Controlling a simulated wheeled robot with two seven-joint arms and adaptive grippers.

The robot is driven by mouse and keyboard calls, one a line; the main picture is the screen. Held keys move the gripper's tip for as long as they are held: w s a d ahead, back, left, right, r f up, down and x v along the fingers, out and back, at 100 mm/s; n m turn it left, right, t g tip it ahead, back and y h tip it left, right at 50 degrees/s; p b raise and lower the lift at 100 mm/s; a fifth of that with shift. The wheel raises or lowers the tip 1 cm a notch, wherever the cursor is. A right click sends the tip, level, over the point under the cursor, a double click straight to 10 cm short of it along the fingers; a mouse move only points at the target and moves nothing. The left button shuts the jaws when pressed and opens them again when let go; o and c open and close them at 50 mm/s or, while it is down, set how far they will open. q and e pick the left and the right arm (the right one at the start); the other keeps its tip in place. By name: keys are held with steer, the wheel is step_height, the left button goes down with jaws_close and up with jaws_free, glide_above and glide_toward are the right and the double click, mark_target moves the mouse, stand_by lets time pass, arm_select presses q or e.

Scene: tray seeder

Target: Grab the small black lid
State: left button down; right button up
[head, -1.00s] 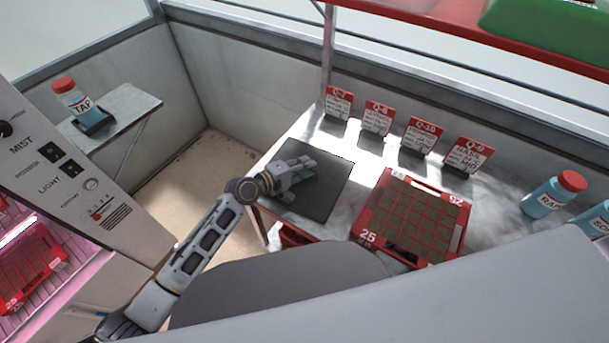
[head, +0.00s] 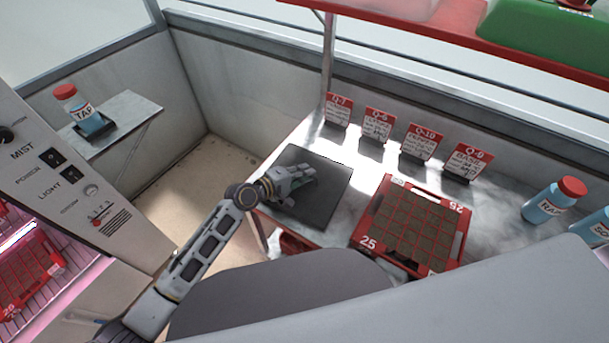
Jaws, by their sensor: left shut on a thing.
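My left gripper (head: 309,173) is low over the dark square mat (head: 325,205) on the metal bench, near the mat's left and middle part. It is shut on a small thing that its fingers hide. I cannot make out the small black lid, as a black part hardly stands out from the dark mat here. My right gripper is not in view.
A red seed tray (head: 357,238) with brown cells lies right of the mat. Several red-topped cards (head: 420,143) stand behind it. A RAP bottle (head: 549,203) stands at the right. A TAP bottle (head: 86,115) stands on the left shelf (head: 140,112).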

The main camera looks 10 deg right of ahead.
arm_select(q)
step_height(320, 180, up, 9)
steer(key=shift+f+p, duration=0.2)
steer(key=shift+p, duration=0.55)
steer(key=shift+r, duration=0.65)
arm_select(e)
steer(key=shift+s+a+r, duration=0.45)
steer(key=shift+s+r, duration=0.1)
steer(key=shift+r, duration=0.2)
